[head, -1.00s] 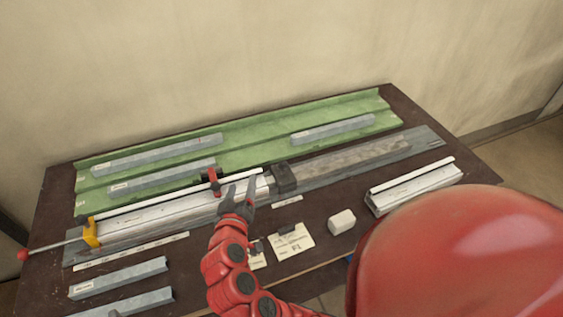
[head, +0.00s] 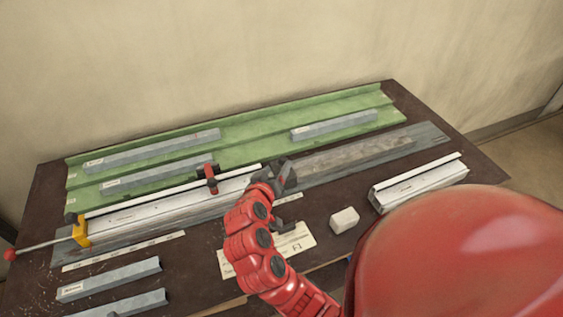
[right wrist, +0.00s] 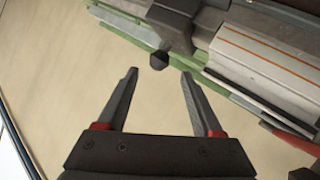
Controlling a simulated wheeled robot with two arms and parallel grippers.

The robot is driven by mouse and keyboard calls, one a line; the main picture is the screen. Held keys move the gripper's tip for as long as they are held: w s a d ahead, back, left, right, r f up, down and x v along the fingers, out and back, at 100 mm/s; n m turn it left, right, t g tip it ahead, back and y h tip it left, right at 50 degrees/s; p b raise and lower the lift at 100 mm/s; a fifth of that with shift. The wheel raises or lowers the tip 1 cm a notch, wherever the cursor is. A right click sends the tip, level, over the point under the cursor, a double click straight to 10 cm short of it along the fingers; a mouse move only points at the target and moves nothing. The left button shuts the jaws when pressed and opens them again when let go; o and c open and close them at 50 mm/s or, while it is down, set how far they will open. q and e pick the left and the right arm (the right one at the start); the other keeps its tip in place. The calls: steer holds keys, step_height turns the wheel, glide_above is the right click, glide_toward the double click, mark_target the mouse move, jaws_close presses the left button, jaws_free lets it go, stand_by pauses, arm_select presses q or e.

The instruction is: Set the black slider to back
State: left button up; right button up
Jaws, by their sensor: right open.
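The black slider (head: 281,164) is a dark block across the grey rail, at the right end of the white profile, in the head view. My right gripper partly hides it there. In the right wrist view the black slider (right wrist: 172,28) shows at the top, with a round dark knob (right wrist: 159,60) towards me. My right gripper (right wrist: 159,72) is open and empty, its fingertips either side of the knob in the picture. I cannot tell whether they touch it. In the head view my right gripper (head: 280,180) is at the slider. My left gripper is not in view.
A red clamp (head: 212,179) and a yellow stop (head: 80,232) stand on the white profile's rail. Green trays (head: 245,145) with grey bars lie behind. A white block (head: 344,219) and another profile (head: 420,185) are at front right. The grey rail right of the slider is clear.

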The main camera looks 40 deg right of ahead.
mark_target(281, 161)
steer(key=p+x, duration=0.1)
steer(key=x, duration=0.5)
steer(key=shift+w+d, duration=0.1)
steer(key=shift+d, duration=0.05)
steer(key=shift+c, duration=0.3)
jaws_close()
stand_by(1.0)
